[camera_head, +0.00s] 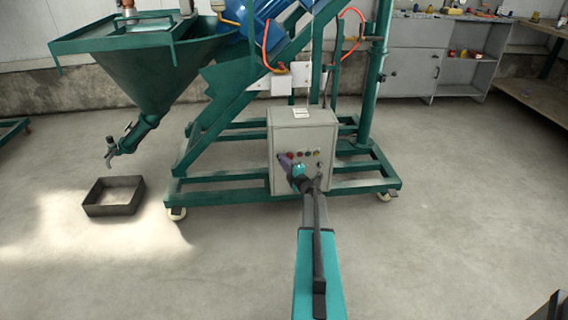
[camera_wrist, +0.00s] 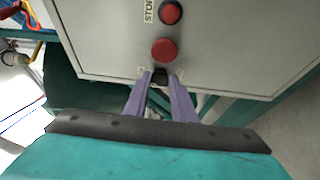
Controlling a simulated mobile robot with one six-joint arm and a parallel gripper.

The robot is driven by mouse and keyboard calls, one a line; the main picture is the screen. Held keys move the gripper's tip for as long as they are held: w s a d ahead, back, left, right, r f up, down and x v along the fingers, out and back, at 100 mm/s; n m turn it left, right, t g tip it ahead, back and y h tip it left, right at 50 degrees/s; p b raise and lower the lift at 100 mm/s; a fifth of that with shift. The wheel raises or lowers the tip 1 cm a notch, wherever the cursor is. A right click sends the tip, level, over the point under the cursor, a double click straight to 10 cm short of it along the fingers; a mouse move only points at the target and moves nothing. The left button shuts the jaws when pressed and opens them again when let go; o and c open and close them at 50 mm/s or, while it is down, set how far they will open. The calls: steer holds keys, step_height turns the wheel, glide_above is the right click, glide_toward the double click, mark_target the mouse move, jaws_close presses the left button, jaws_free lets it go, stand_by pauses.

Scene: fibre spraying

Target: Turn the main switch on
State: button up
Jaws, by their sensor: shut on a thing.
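The grey control box (camera_head: 320,138) stands on the green machine frame in the head view. Its front panel (camera_wrist: 100,35) fills the top of the wrist view. The main switch, a small black knob (camera_wrist: 160,76), sits low on the panel, below a red button (camera_wrist: 164,50). My gripper (camera_wrist: 160,82) has its two purple fingers shut on the black knob, one on each side. Small markings beside the knob are partly hidden by the fingertips. In the head view my gripper (camera_head: 286,161) is at the panel's left side, and the knob is hidden.
Another red button (camera_wrist: 170,12) marked STOP is higher on the panel. The green machine frame (camera_head: 230,200) surrounds the box. A funnel hopper (camera_head: 160,75) is at left, above an open dark tray (camera_head: 112,208) on the floor. Grey cabinets (camera_head: 410,65) stand behind.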

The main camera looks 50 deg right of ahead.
steer(key=o, duration=0.8)
steer(key=shift+s, duration=0.1)
steer(key=p+v, duration=0.1)
steer(key=v, duration=1.2)
steer(key=shift+s+a+p, duration=0.1)
steer(key=shift+s+p, duration=0.2)
steer(key=shift+p, duration=0.05)
